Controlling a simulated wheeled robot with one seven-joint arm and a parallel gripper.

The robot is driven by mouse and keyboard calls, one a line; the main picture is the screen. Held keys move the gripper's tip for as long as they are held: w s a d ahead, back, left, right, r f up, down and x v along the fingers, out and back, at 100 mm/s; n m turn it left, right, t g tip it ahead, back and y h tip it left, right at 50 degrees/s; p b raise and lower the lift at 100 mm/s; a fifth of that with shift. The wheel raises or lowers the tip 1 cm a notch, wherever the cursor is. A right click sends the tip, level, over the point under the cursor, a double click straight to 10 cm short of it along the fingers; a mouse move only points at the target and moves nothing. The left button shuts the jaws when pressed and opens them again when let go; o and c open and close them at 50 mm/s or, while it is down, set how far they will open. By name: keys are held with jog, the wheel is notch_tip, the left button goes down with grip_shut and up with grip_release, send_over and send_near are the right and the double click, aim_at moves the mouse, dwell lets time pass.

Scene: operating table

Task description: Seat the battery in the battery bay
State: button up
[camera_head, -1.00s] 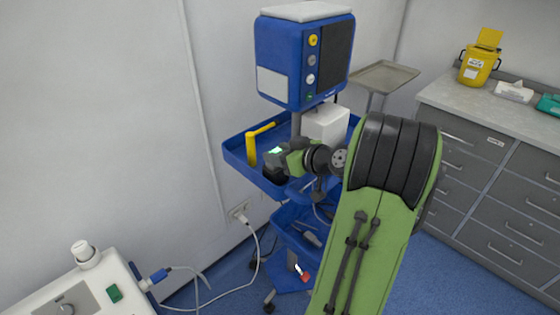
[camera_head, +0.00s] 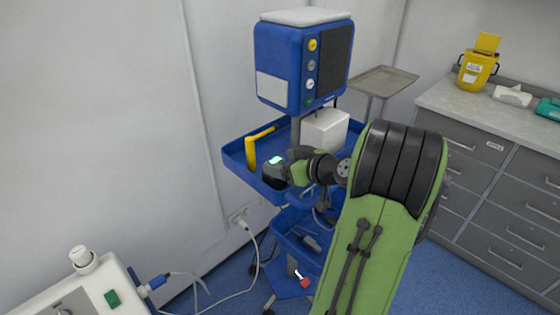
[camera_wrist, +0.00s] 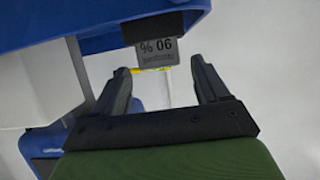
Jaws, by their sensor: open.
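A dark grey piece with an upside-down "90 %" label (camera_wrist: 158,50), which looks like the battery, shows in the wrist view just beyond and between my fingertips. It sits against a dark recess in a blue edge; whether this recess is the battery bay, and how deep the piece sits, I cannot tell. My gripper (camera_wrist: 160,66) is open, with a finger to each side and a visible gap to the piece. In the head view, my gripper (camera_head: 272,170) is at the front of the blue cart's upper tray, where a small bright green readout shows.
A blue monitor unit (camera_head: 290,60) stands above the blue tray (camera_head: 236,160). A yellow handle (camera_head: 251,152) and a white box (camera_head: 325,128) are on the tray, left and right. A lower tray (camera_head: 290,232) holds tools. Grey drawers (camera_head: 500,180) stand at right.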

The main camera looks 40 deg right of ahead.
jog(key=v, duration=1)
jog(key=shift+s+a+r, duration=0.1)
jog(key=shift+s+r, duration=0.1)
jog(key=shift+s, duration=0.1)
jog(key=w+a+f+n+g+y, duration=0.1)
jog(key=a+g, duration=0.2)
jog(key=a, duration=0.7)
jog(key=w+a+f+n+g+y, duration=0.1)
jog(key=w+a+g, duration=0.15)
jog(key=a, duration=0.65)
jog(key=s+a+m+g+h, duration=0.2)
jog(key=s+a, duration=0.5)
jog(key=s, duration=0.5)
jog(key=shift+s+a, duration=0.2)
jog(key=shift+s, duration=0.05)
jog(key=shift+g, duration=0.25)
jog(key=shift+r+p, duration=2.5)
jog(key=shift+p, duration=0.2)
